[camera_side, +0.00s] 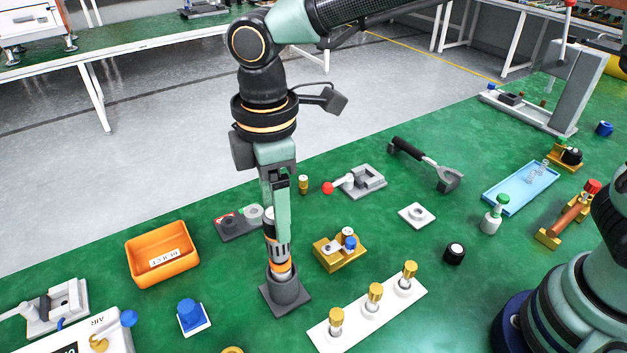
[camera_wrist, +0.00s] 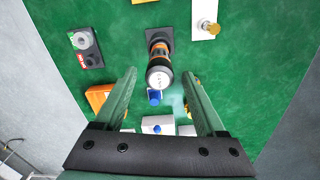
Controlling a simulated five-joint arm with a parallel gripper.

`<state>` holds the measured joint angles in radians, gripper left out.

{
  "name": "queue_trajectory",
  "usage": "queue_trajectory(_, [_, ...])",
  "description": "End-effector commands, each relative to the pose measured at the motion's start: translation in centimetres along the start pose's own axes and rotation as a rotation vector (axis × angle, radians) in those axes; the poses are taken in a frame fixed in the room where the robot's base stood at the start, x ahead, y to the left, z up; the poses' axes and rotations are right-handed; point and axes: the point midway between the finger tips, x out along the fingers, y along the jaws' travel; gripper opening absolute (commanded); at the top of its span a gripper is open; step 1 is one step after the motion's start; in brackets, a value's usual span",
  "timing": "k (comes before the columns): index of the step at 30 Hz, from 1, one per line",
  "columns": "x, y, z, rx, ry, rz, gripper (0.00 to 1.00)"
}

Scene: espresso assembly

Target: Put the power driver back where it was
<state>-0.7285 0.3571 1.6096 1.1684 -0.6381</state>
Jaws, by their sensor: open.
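The power driver (camera_side: 277,252), black and grey with orange bands, stands upright in a dark grey square-based holder (camera_side: 286,293). My gripper (camera_side: 281,222) points down over the driver, and its fingers overlap the driver's upper part in the side view. In the wrist view the driver's round grey end (camera_wrist: 159,77) shows between the two green fingers (camera_wrist: 160,74), with a gap on each side. The gripper is open and not closed on the driver. The driver's lower tip is hidden inside the holder, whose base plate also shows in the wrist view (camera_wrist: 166,34).
An orange bin (camera_side: 162,265) stands left of the holder, and a blue-topped part (camera_side: 191,315) is in front of the bin. A white strip with brass pieces (camera_side: 350,323) lies close on the right. A gold fixture (camera_side: 338,255) stands behind the strip.

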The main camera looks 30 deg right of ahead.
Motion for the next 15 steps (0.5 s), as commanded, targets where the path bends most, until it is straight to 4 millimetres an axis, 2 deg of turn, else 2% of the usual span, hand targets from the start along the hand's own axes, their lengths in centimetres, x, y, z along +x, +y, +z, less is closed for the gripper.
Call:
queue_trajectory(1, [-1.2, 0.1, -0.1, 0.0, 0.005, 0.003, 0.73])
queue_trajectory(6, [-4.2, 0.1, 0.0, 0.0, 0.003, 0.002, 0.73])
queue_trajectory(12, [-6.2, 0.1, 0.0, 0.001, 0.002, 0.001, 0.73])
queue_trajectory(15, [-6.8, 0.4, 0.8, 0.031, 0.009, 0.007, 0.73])
